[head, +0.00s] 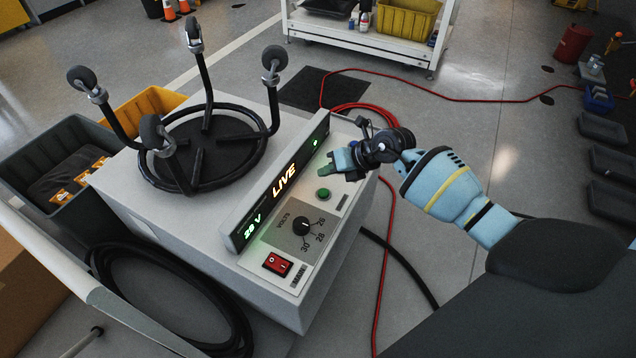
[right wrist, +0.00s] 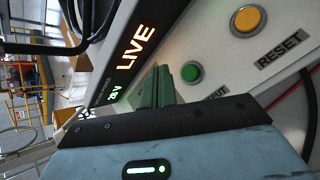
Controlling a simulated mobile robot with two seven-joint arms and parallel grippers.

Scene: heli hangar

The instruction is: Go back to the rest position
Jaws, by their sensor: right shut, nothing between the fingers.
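My right gripper (head: 345,162) is shut and empty. In the head view it is over the far right end of the control panel of a grey power unit (head: 190,232). In the right wrist view its closed fingers (right wrist: 165,88) appear beside a green button (right wrist: 190,72), and a yellow button (right wrist: 248,19) near a RESET label shows further off. I cannot tell whether the fingertips touch the panel. The display (head: 284,180) reads LIVE and 28 V. The panel also has a voltage knob (head: 303,225) and a red switch (head: 277,264). My left gripper is not in view.
An upturned stool-like frame with casters (head: 205,150) stands on the unit. Dark (head: 32,165) and yellow bins (head: 150,103) are at the left, with a black cable coil (head: 170,290) in front. A red hose (head: 480,98) crosses the floor. A white cart (head: 385,42) stands behind.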

